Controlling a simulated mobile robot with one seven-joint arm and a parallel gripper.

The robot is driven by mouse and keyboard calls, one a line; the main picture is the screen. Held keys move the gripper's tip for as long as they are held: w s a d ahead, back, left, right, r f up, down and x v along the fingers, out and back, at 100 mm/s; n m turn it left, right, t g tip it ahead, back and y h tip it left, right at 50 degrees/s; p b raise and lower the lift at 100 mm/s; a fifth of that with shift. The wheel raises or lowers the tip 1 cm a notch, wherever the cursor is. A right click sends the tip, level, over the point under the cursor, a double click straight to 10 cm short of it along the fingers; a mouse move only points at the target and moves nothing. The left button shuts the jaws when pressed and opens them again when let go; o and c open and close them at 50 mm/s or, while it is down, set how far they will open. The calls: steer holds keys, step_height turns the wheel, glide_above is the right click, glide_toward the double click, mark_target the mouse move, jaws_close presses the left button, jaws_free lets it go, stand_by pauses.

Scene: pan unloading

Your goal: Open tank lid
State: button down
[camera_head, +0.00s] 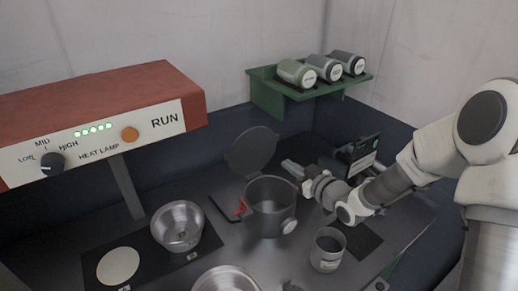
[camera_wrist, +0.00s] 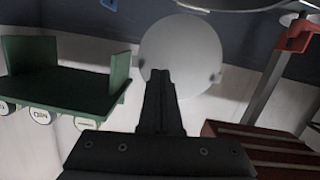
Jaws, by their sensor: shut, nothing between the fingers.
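The tank (camera_head: 270,210) is a dark grey pot in the middle of the counter, its round mouth uncovered. Its lid (camera_head: 252,150) stands tilted up at the back rim, raised well off the mouth. In the wrist view the lid appears to be the pale grey disc (camera_wrist: 185,50) beyond my fingertips. My gripper (camera_head: 287,165) is just right of the lid, above the tank's back right rim. Its fingers (camera_wrist: 163,78) are shut and empty, and overlap the disc in the wrist view. I cannot tell whether they touch it.
A metal bowl (camera_head: 178,226) stands left of the tank, another (camera_head: 226,281) in front. A grey canister (camera_head: 328,249) stands right. A green shelf (camera_head: 266,92) with three jars is on the back wall. The red heat lamp box (camera_head: 110,95) overhangs the left. A red-handled item (camera_head: 238,210) lies beside the tank.

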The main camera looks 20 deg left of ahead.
steer(key=s+d+r+y, duration=0.1)
steer(key=s+r+y, duration=0.1)
steer(key=s, duration=0.3)
steer(key=p, duration=0.3)
glide_toward(254, 139)
steer(key=shift+m+t, duration=0.3)
steer(key=shift+t, duration=0.1)
steer(key=x, duration=0.3)
steer(key=f+x, duration=0.1)
steer(key=x, duration=0.1)
steer(key=shift+a, duration=0.2)
steer(key=shift+w+a+f, duration=0.1)
steer(key=shift+w+a, duration=0.35)
steer(key=shift+a, duration=0.1)
steer(key=shift+w+a+f+b, duration=0.15)
steer(key=shift+w+a+b, duration=0.2)
steer(key=shift+b, duration=0.8)
steer(key=shift+w+a+r+b, duration=0.3)
steer(key=shift+a+b, duration=0.3)
steer(key=shift+b, duration=0.5)
steer(key=shift+w+a+r, duration=0.1)
steer(key=shift+w+r, duration=0.05)
